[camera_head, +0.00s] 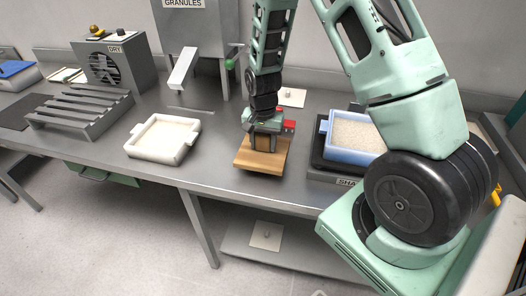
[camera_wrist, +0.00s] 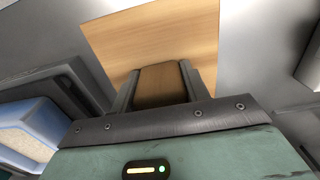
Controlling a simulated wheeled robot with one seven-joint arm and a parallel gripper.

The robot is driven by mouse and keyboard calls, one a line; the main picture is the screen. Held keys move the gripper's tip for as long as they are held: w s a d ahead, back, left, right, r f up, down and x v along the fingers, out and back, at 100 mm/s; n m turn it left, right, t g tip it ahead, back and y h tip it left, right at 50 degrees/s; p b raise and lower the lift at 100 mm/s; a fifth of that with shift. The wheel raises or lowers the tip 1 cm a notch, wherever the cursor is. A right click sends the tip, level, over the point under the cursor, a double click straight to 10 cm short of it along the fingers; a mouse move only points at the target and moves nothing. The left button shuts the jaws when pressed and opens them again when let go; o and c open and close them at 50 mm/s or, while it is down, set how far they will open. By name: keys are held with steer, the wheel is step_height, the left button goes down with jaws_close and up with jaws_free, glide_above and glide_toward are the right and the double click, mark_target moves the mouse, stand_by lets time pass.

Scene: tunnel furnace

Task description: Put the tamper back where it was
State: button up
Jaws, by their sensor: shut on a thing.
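The tamper (camera_head: 262,160) is a flat wooden board with a wooden block handle. My gripper (camera_head: 265,138) is above the board in the head view, with its jaws shut on the handle. The wrist view shows the tamper's board (camera_wrist: 150,40) beyond the jaws and my gripper (camera_wrist: 160,88) with one jaw on each side of the handle. The tamper is over the bench near its front edge, between the white tray and the blue tray. I cannot tell whether its board touches the bench.
A white tray (camera_head: 134,151) of pale granules lies to the left. A blue tray (camera_head: 376,158) of granules sits on the dark shaker at right, partly behind my arm. A granules hopper (camera_head: 205,35) stands behind. Bare bench (camera_head: 215,160) lies between white tray and tamper.

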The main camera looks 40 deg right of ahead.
mark_target(263, 151)
steer(key=shift+f+p, duration=0.4)
steer(key=shift+f, duration=1.6)
steer(key=shift+f, duration=0.1)
steer(key=o, duration=0.9)
